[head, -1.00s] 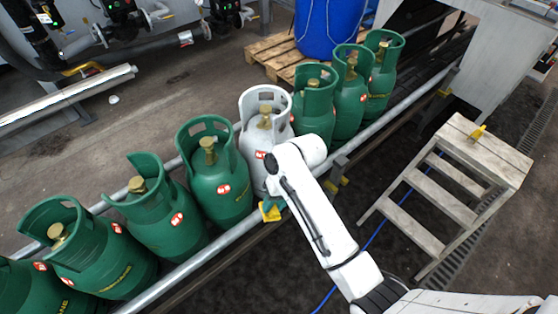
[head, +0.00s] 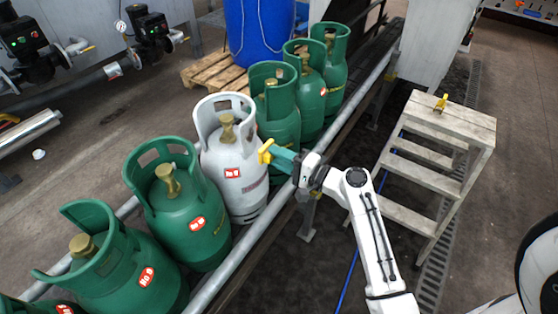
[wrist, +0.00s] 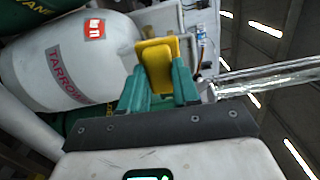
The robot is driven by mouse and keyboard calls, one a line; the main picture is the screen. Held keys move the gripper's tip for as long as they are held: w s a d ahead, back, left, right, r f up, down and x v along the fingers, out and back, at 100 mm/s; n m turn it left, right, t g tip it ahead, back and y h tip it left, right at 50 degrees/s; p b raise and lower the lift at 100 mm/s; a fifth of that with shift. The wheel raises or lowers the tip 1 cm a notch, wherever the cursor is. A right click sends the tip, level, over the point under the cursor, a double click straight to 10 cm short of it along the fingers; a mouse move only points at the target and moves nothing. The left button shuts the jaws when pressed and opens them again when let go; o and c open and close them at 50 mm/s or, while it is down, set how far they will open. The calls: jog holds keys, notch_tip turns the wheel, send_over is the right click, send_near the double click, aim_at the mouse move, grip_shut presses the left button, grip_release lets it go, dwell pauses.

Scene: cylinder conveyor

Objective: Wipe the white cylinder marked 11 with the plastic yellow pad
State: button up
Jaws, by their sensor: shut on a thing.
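The white cylinder (head: 236,170) stands upright in the conveyor row between green cylinders, with a red label on its shoulder. It also shows sideways in the wrist view (wrist: 75,65), with a red tag and dark lettering. The yellow pad (head: 266,151) is between my gripper's green fingers, and it shows clearly in the wrist view (wrist: 156,66). My gripper (head: 276,154) is shut on the pad, at the right side of the white cylinder near its shoulder. In the wrist view the pad is close to the cylinder; I cannot tell if they touch.
Green cylinders (head: 180,215) stand on both sides of the white one. A metal rail (head: 235,262) runs along the near side of the row. Wooden steps (head: 450,125) with a yellow object on top stand at the right. A blue barrel (head: 260,30) stands on a pallet behind.

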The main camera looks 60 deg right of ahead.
aim_at(264, 151)
jog(key=shift+w+a, duration=0.2)
jog(key=shift+w, duration=2.2)
jog(key=shift+w, duration=0.9)
jog(key=d+b, duration=0.2)
jog(key=d, duration=0.4)
jog(key=shift+w+b, duration=0.15)
jog(key=shift+b, duration=0.2)
jog(key=a+p, duration=0.2)
jog(key=a, duration=0.4)
jog(key=shift+a, duration=0.15)
